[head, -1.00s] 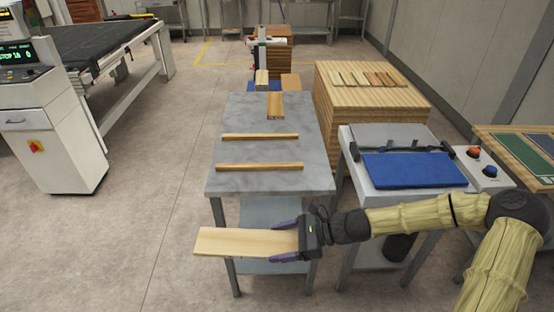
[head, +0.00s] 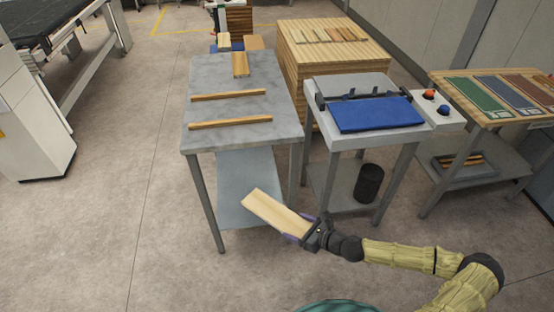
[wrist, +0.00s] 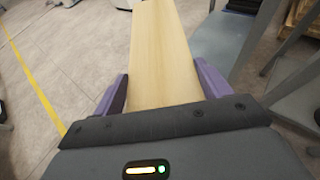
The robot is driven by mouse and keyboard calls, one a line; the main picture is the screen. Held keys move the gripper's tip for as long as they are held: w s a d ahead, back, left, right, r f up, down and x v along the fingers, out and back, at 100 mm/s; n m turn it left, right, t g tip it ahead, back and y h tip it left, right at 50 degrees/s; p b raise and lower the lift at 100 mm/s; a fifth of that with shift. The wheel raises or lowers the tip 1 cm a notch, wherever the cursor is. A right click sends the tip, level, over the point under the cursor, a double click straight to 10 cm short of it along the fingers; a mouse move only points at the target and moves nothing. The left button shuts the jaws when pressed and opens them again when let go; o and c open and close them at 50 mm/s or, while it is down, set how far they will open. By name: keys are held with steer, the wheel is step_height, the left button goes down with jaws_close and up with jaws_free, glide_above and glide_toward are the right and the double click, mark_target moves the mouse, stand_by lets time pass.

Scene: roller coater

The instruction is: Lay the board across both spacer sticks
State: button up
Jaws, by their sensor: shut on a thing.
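My gripper (head: 303,233) is shut on one end of a pale wooden board (head: 270,211). The board points up and left in the head view, in front of the grey table, and looks lower than its top. In the wrist view the board (wrist: 160,50) runs straight out between the purple fingers (wrist: 160,88). Two spacer sticks lie on the grey table (head: 200,75), roughly parallel and apart: a far stick (head: 228,95) and a near stick (head: 230,123). Nothing rests on either stick.
A short wooden block (head: 240,65) lies at the table's far end. A stand with a blue pad (head: 375,114) is to the right, with a dark bin (head: 368,183) below. A wooden stack (head: 330,45) stands behind.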

steer(key=s+d+f+m+t+h, duration=0.1)
steer(key=d+m+t+h, duration=0.2)
steer(key=d+m+h, duration=0.2)
steer(key=d+f+m+t+h, duration=0.2)
steer(key=d+m+h, duration=0.4)
steer(key=d, duration=0.1)
steer(key=shift+s+f+t, duration=0.25)
steer(key=shift+s+t, duration=0.1)
steer(key=shift+t, duration=0.05)
steer(key=shift+a, duration=0.1)
